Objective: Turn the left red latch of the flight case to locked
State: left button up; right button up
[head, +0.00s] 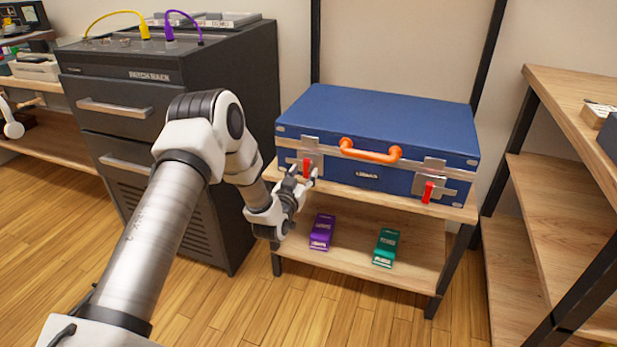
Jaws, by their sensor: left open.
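A blue flight case (385,120) with an orange handle (370,151) lies on the upper board of a wooden shelf. Its left red latch (306,168) hangs roughly upright on a metal plate at the front left. Its right red latch (428,192) sits on a similar plate at the front right. My left gripper (304,180) is open, with its fingertips close to the left red latch. I cannot tell whether they touch it. My right gripper is not in view.
A purple box (322,232) and a green box (386,248) lie on the lower board (350,262). Another wooden shelf (560,190) stands at the right. The wooden floor in front is clear.

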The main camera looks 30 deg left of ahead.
pick_arm(q)
jog(key=x, duration=0.3)
grip_shut()
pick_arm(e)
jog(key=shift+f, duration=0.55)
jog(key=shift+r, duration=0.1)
pick_arm(q)
jog(key=m+p, duration=0.2)
jog(key=shift+s+r+m, duration=0.1)
jog(key=shift+r+m, duration=0.1)
jog(key=shift+m, duration=0.1)
jog(key=m+p, duration=0.9)
jog(key=m, duration=0.1)
jog(key=shift+f+m, duration=0.1)
jog(key=shift+m, duration=0.3)
jog(key=m+p, duration=0.2)
jog(key=m, duration=0.2)
jog(key=shift+d+f+m+p, duration=0.1)
jog(key=shift+f+m+p, duration=0.05)
jog(key=shift+m+p, duration=0.2)
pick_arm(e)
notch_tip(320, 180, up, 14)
